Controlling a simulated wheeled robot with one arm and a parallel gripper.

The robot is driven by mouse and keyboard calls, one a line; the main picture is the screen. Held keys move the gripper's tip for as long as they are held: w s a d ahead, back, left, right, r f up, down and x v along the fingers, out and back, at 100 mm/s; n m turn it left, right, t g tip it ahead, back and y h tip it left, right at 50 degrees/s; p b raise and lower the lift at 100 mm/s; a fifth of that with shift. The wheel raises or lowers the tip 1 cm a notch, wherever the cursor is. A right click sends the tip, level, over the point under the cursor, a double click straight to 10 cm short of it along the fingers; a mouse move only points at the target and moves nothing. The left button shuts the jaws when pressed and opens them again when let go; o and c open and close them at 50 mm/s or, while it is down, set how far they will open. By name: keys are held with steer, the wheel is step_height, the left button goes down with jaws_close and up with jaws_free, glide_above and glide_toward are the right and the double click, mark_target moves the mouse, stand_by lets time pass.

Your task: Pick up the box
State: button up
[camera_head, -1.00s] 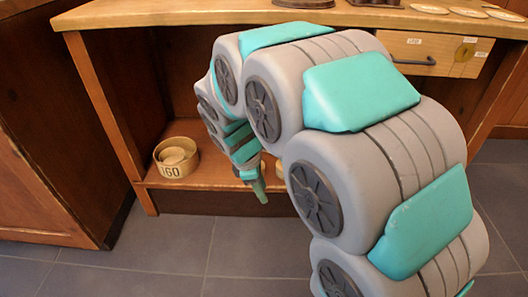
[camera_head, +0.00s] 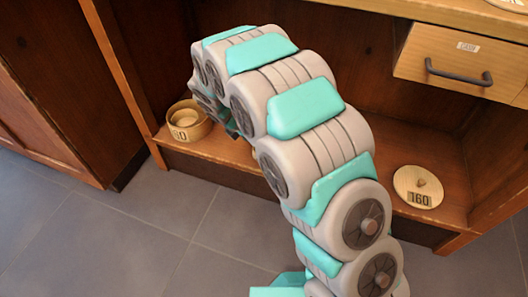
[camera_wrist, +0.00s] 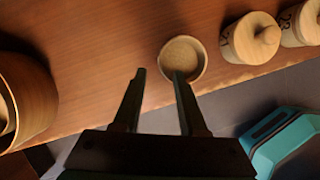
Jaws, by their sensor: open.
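Several round wooden boxes stand on the low shelf; I cannot tell which one the task means. A wide open-topped round box (camera_head: 188,121) with a dark number is at the shelf's left end; it also shows at the left edge of the wrist view (camera_wrist: 25,98). A small round open box or dish (camera_wrist: 183,58) lies ahead of my gripper (camera_wrist: 159,75). My gripper is open and empty, its right fingertip overlapping the dish's near rim in the picture; contact is unclear. A knobbed round box (camera_wrist: 250,38) is further right.
Another knobbed box (camera_wrist: 302,24) stands at the right edge of the wrist view. A round piece marked 160 (camera_head: 419,186) is at the shelf's right end. A drawer (camera_head: 462,62) with a dark handle is above. The tiled floor in front is clear.

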steer(key=b+x, duration=0.1)
steer(key=x, duration=0.4)
steer(key=shift+d, duration=0.15)
steer(key=shift+r, duration=0.1)
steer(key=shift+c, duration=0.4)
jaws_close()
